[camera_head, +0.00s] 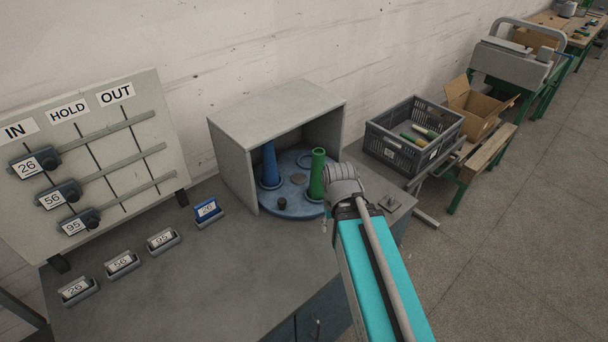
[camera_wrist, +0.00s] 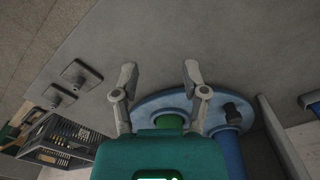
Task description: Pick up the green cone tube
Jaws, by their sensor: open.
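The green cone tube (camera_head: 317,174) stands upright on the right side of a round blue turntable (camera_head: 298,208) inside a grey open-fronted housing. In the wrist view the green tube (camera_wrist: 169,122) shows between and below my fingers, partly hidden by my gripper's body. My gripper (camera_wrist: 158,80) is open and empty, its two fingers spread apart. I cannot tell whether a finger touches the tube.
A blue cone tube (camera_head: 270,165) stands left of the green one on the turntable. The grey housing (camera_head: 235,170) encloses them at the back and sides. A dark crate (camera_head: 385,150) stands to the right.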

